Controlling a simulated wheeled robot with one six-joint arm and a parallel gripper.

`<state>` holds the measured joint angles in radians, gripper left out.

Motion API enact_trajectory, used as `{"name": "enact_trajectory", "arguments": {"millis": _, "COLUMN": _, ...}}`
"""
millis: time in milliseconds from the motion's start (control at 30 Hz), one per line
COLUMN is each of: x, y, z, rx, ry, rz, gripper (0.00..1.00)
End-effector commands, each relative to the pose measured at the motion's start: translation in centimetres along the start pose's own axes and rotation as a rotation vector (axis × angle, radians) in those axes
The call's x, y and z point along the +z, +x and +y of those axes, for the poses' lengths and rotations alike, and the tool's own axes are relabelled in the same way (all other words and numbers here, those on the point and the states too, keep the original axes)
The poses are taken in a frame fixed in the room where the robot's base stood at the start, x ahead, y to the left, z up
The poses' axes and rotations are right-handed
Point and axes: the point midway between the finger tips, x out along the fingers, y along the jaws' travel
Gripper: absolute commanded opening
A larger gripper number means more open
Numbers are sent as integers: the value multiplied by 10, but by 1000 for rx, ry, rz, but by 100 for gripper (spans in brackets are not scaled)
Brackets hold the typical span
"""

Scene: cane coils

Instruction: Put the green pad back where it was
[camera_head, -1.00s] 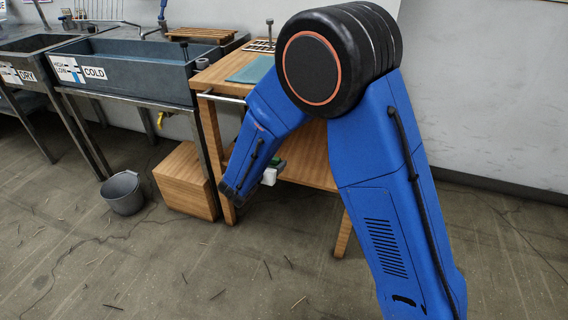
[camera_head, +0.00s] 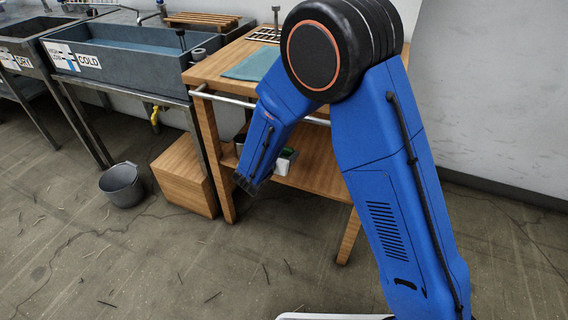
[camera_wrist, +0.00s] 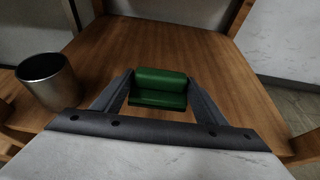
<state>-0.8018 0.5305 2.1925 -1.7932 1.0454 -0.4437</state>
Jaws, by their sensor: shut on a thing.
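The green pad (camera_wrist: 160,88) is between the two fingers of my gripper (camera_wrist: 160,95), which is shut on it, in the wrist view. Behind it lies the wooden lower shelf (camera_wrist: 205,60); whether the pad touches the shelf I cannot tell. In the head view a small bit of green (camera_head: 288,152) shows beyond my forearm, over the lower shelf (camera_head: 315,165) of the bench. My arm hides most of my gripper there.
A metal cup (camera_wrist: 47,80) stands on the shelf left of my gripper. The bench top (camera_head: 215,72) carries a teal mat (camera_head: 250,64). Bench legs flank the shelf. A grey bucket (camera_head: 122,185) and a wooden box (camera_head: 184,176) are at left. The shelf behind the pad looks clear.

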Motion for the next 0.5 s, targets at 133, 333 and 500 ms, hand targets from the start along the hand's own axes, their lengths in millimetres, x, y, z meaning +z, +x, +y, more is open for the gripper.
{"name": "enact_trajectory", "arguments": {"millis": 133, "x": -12, "y": 5, "z": 0, "rx": -1, "ry": 0, "rz": 0, "gripper": 43}}
{"name": "enact_trajectory", "arguments": {"millis": 333, "x": -25, "y": 10, "z": 0, "rx": 0, "ry": -1, "rz": 1, "gripper": 43}}
{"name": "enact_trajectory", "arguments": {"millis": 500, "x": -45, "y": 18, "z": 0, "rx": -1, "ry": -1, "rz": 2, "gripper": 43}}
